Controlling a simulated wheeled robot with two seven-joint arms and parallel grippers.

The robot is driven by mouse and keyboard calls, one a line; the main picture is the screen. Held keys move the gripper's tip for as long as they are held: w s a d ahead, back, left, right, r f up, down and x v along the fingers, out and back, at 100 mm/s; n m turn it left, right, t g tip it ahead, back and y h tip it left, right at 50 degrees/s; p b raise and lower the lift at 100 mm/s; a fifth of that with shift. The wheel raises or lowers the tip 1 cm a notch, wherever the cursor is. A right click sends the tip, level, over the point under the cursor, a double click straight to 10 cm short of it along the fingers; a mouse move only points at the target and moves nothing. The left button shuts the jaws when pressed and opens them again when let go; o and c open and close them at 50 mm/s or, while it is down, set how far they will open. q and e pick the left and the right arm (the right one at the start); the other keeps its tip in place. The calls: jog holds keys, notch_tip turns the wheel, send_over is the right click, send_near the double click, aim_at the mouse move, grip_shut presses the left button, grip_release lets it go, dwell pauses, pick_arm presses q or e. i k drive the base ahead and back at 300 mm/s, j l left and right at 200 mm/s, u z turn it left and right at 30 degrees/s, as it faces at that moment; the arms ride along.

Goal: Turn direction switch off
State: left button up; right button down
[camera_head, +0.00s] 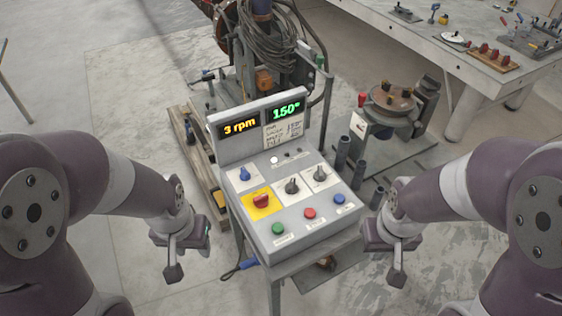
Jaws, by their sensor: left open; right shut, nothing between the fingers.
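A grey control box (315,235) stands on a stand in the middle of the head view. Its panel has a blue knob (244,174), a red knob on a yellow plate (262,200), and two dark knobs, one in the middle (292,186) and one at the upper right (320,173). The labels are too small to read, so I cannot tell which is the direction switch. My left gripper (178,262) is left of the box, apart from it, open and empty. My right gripper (397,268) is right of the box, apart from it, shut and empty.
Green, red and blue buttons (310,213) line the panel's front. Displays (240,126) above read "3 rpm" and "150°". Cables and machinery (270,45) stand behind. A round turntable (392,98) is at the back right, near a workbench (440,45).

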aim_at(290, 189)
jog(key=i+l, duration=0.25)
jog(key=l, duration=0.15)
jog(key=i+l, duration=0.25)
jog(key=l, duration=0.15)
jog(key=i+l, duration=0.25)
jog(key=l, duration=0.15)
jog(key=k+l+z, duration=0.05)
